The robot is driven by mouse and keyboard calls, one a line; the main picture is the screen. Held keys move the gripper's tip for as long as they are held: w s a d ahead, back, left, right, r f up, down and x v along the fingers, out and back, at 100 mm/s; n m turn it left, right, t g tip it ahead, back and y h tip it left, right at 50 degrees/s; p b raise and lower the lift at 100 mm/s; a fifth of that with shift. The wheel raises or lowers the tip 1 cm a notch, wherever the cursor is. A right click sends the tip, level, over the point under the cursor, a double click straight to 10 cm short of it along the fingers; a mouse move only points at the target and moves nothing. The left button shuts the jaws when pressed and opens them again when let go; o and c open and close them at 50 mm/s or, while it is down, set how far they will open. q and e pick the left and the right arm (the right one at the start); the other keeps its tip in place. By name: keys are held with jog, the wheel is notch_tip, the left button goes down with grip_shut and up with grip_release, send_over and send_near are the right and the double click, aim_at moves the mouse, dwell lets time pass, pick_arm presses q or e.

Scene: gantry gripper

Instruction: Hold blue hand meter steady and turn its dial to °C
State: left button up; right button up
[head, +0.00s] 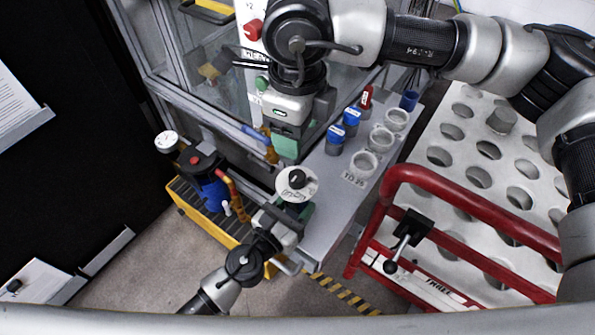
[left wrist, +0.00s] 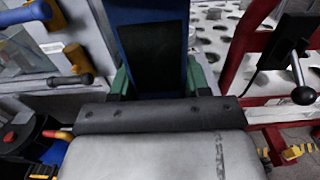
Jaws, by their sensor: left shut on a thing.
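The blue hand meter (left wrist: 155,45) stands between the green fingers of my left gripper (left wrist: 160,82), which is shut on it; a dark panel covers much of the side facing the wrist camera. In the head view its white round dial face (head: 285,189) with a black knob (head: 297,179) points up, above my left gripper (head: 291,211). The dial markings are too small to read. My right gripper (head: 286,146) hangs just above and slightly left of the dial, green fingers down, apart from the knob as far as I can tell. Its finger gap is hidden.
A grey shelf (head: 327,215) with blue- and red-capped containers (head: 335,138) and ring holders lies right of the meter. A red rail (head: 470,208) and perforated white rack (head: 470,165) stand farther right. A yellow-edged crate (head: 197,222) sits left; glass cabinet doors (head: 215,75) are behind.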

aim_at(298, 176)
notch_tip(298, 176, down, 12)
jog(key=shift+w+r, duration=0.1)
dwell(0.5)
jog(key=c, duration=0.9)
